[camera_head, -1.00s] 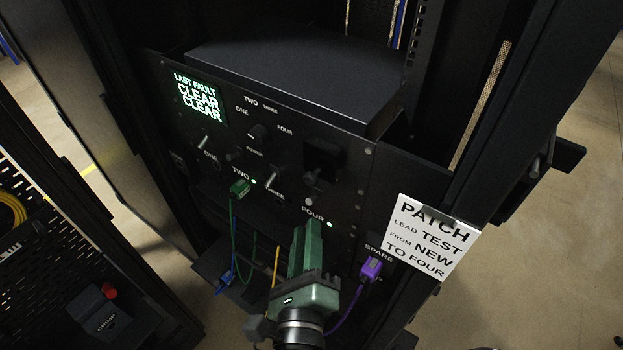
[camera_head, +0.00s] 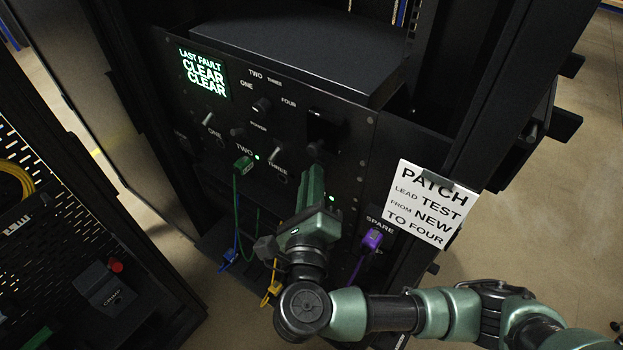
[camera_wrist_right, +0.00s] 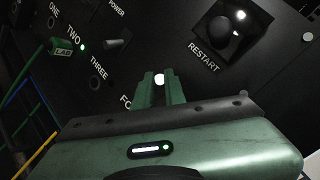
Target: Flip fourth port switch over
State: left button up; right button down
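The fourth port switch (camera_head: 314,149) is a small lever with a pale round tip on the black panel, below a dark square button housing. My right gripper (camera_head: 314,172) reaches up to it from below, covering the FOUR label in the head view. In the right wrist view, the switch tip (camera_wrist_right: 159,79) shows between the two green fingertips (camera_wrist_right: 160,92), which stand a narrow gap apart. Whether they touch or grip the lever is unclear. A green light (camera_head: 331,198) glows beside the gripper. My left gripper is not in view.
A green plug (camera_head: 243,164) sits at port TWO. A purple connector (camera_head: 372,238) is at SPARE. A white PATCH card (camera_head: 428,203) hangs on the right. A RESTART button (camera_wrist_right: 232,25) is close to the upper right of the fingers.

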notch_tip(320, 180, down, 4)
jog(key=n+t+y+b, duration=0.1)
jog(key=n+t+b, duration=0.2)
jog(key=b, duration=0.3)
jog(key=n+t+y+b, duration=0.1)
jog(key=n+t+b, duration=0.2)
jog(key=b, duration=0.4)
jog(key=shift+w+r+t, duration=0.15)
jog(key=shift+r+t, duration=0.05)
jog(key=shift+t, duration=0.1)
jog(key=shift+w+d+n+t+y+b, duration=0.15)
jog(key=shift+n+t+y+b, duration=0.35)
jog(key=shift+n+y+b, duration=0.5)
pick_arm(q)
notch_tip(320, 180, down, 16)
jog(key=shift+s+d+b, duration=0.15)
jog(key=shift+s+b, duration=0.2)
pick_arm(e)
jog(key=shift+y, duration=0.4)
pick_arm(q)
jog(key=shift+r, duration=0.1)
pick_arm(e)
jog(key=shift+r, duration=0.1)
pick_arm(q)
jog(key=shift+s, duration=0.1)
pick_arm(e)
jog(key=c, duration=1.8)
grip_release()
jog(key=shift+o, duration=0.2)
